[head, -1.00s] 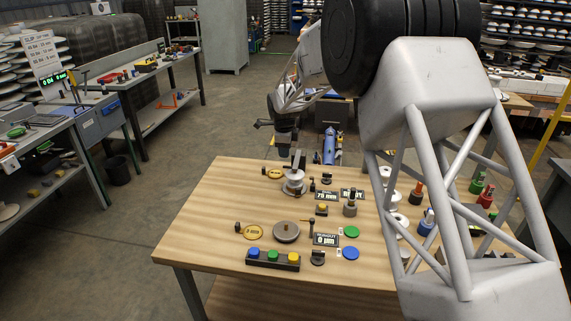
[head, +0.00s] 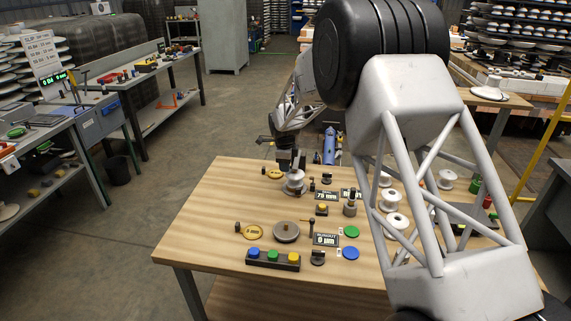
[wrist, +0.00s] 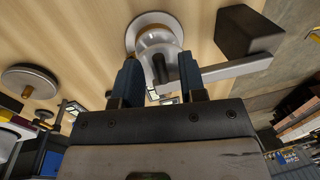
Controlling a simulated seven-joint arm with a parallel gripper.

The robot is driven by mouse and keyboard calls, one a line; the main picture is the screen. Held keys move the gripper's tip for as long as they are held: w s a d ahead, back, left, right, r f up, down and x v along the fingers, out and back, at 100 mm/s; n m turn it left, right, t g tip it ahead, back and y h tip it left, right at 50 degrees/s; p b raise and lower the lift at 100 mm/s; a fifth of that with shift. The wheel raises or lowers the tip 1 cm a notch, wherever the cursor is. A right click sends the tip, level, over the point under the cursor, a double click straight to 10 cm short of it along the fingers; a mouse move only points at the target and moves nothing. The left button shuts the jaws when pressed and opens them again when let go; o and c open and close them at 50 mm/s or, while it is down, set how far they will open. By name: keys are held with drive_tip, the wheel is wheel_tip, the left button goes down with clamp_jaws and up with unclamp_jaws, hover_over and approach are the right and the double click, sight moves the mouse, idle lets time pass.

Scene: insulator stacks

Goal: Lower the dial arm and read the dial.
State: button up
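A white insulator (wrist: 158,32) stands on the wooden table beneath my gripper; it also shows in the head view (head: 295,187). A silver bar, apparently the dial arm (wrist: 238,70), runs over it from a dark block (wrist: 250,30) at the right. A dark upright peg (wrist: 160,68) stands between my fingers. My gripper (wrist: 160,70) is open, its blue-grey fingers on either side of the peg with gaps. It also shows in the head view (head: 290,165). The right finger hides part of the bar.
A display (head: 327,196) reads 79 mm. White insulators (head: 396,222) stand at the right, partly behind my arm.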

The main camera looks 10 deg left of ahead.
drive_tip(key=shift+c, duration=0.5)
clamp_jaws()
drive_tip(key=shift+w+r, duration=0.1)
drive_tip(key=shift+r, duration=0.4)
drive_tip(key=shift+o, duration=0.5)
unclamp_jaws()
wheel_tip(320, 180, up, 8)
drive_tip(key=s, duration=0.1)
drive_tip(key=shift+f, duration=0.2)
drive_tip(key=shift+s, duration=0.15)
